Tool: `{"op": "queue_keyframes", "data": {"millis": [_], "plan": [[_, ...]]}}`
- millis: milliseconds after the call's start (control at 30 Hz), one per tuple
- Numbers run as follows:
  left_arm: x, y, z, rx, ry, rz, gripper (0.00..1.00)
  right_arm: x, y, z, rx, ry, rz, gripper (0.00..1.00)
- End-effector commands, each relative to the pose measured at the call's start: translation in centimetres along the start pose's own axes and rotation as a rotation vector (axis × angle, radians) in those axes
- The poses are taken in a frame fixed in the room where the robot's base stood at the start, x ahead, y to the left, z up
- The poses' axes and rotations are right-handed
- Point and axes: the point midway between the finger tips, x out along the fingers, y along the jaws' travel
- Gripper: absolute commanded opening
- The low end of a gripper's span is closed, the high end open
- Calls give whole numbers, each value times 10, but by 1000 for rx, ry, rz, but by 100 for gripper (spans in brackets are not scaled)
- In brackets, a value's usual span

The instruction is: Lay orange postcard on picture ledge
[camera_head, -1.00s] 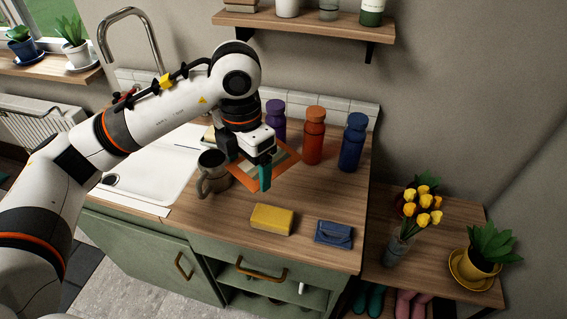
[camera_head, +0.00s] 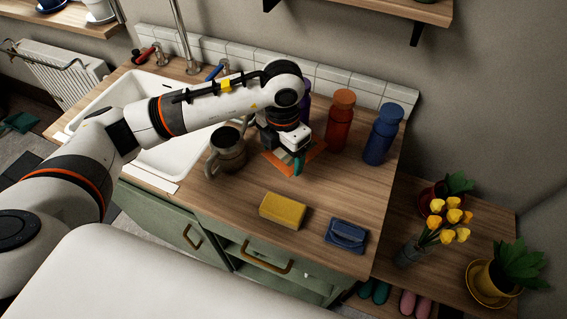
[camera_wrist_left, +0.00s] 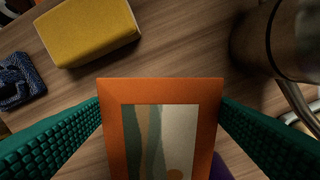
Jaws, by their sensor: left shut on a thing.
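The orange postcard (camera_head: 313,156) has an orange border around a green and cream picture. My left gripper (camera_head: 296,162) is shut on it, with its teal fingers on either side, over the wooden counter behind the yellow block. In the left wrist view the postcard (camera_wrist_left: 112,92) sits between the two teal finger pads (camera_wrist_left: 160,110). In the head view the gripper partly hides the card, and I cannot tell its height above the counter. A wooden wall shelf (camera_head: 395,8) shows at the top edge; whether it is the picture ledge is unclear. My right gripper is out of view.
A grey mug (camera_head: 228,150) stands left of the gripper. Red (camera_head: 340,120), blue (camera_head: 383,133) and purple (camera_head: 304,103) bottles stand behind it. Yellow flowers (camera_head: 448,220) stand on a lower right surface.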

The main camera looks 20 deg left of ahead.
Motion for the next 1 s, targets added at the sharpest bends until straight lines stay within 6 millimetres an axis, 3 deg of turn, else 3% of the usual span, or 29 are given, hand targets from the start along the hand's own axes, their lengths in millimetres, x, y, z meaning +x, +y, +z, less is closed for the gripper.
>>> {"op": "queue_keyframes", "data": {"millis": [200,500,867,900,1000], "plan": [[16,0,0,-2,-1,1,59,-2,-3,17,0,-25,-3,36],[56,0,0,-2,-2,1,59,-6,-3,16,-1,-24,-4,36],[61,0,0,-1,1,0,59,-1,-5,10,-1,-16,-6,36],[61,0,0,-1,1,0,82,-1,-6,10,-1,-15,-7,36],[60,0,0,-1,1,0,99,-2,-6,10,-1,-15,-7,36]]}}
